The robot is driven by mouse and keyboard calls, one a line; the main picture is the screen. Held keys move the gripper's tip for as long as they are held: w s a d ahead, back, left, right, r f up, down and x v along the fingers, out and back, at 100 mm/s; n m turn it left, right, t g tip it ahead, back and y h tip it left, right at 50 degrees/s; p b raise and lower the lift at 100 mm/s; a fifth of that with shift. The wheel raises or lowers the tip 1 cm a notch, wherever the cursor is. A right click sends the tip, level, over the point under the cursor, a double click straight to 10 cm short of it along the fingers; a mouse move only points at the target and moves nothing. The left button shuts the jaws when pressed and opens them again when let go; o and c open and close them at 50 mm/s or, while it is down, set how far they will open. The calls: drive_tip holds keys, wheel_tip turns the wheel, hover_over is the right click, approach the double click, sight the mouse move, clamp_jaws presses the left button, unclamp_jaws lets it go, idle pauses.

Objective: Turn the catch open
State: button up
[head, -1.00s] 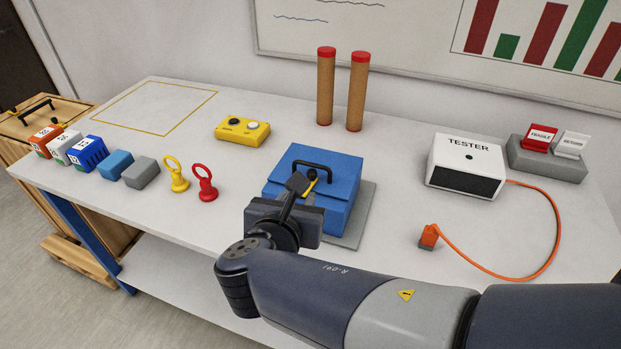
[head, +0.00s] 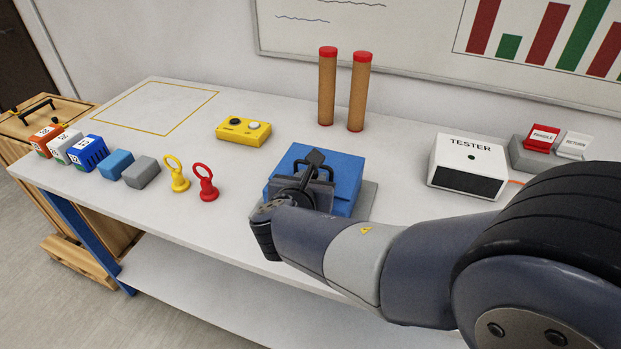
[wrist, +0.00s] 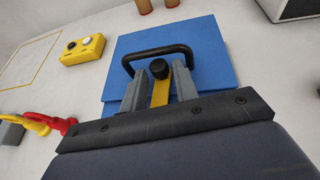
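The blue box (head: 345,172) stands on the table with a black handle on its lid; it fills the upper middle of the wrist view (wrist: 215,50). The catch is a yellow lever (wrist: 160,93) with a black knob (wrist: 159,69), seen in the wrist view just in front of the handle (wrist: 150,53). My gripper (wrist: 158,78) is open, with one grey finger on each side of the catch and narrow gaps showing. In the head view my gripper (head: 315,160) is over the box's near side and hides the catch.
The white tester (head: 468,165) stands right of the box. Red (head: 207,187) and yellow (head: 177,178) ring-topped pieces and a yellow button box (head: 243,131) are to the left. Two brown posts (head: 357,95) rise behind. A grey plate (head: 367,198) lies under the box.

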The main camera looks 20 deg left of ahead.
clamp_jaws()
drive_tip(key=shift+r+m+h+p, duration=0.1)
drive_tip(key=shift+m+h+p, duration=0.2)
drive_tip(key=shift+h+p, duration=0.1)
drive_tip(key=shift+s+r+m+h+p, duration=0.1)
drive_tip(key=shift+m+h+p, duration=0.85)
drive_tip(key=shift+h, duration=0.25)
drive_tip(key=m+h+p, duration=0.1)
drive_tip(key=m+h, duration=0.1)
drive_tip(key=m+g+h+p, duration=0.1)
drive_tip(key=p, duration=0.1)
drive_tip(key=shift+s+m+g+h, duration=0.15)
drive_tip(key=shift+m+g+h, duration=0.15)
drive_tip(key=shift+m+h, duration=0.1)
drive_tip(key=m+g+h+p, duration=0.2)
drive_tip(key=m+h+p, duration=0.1)
drive_tip(key=m+g+h+p, duration=0.1)
drive_tip(key=m+g+h, duration=0.1)
drive_tip(key=shift+s+d+p, duration=0.1)
drive_tip(key=shift+s+p, duration=0.15)
drive_tip(key=shift+p, duration=0.15)
drive_tip(key=m+g+p, duration=0.1)
drive_tip(key=m+g+h, duration=0.1)
drive_tip(key=m+g, duration=0.1)
drive_tip(key=m+g+h+p, duration=0.1)
drive_tip(key=m+g, duration=0.1)
drive_tip(key=shift+s+p, duration=0.25)
drive_tip(key=shift+p, duration=0.05)
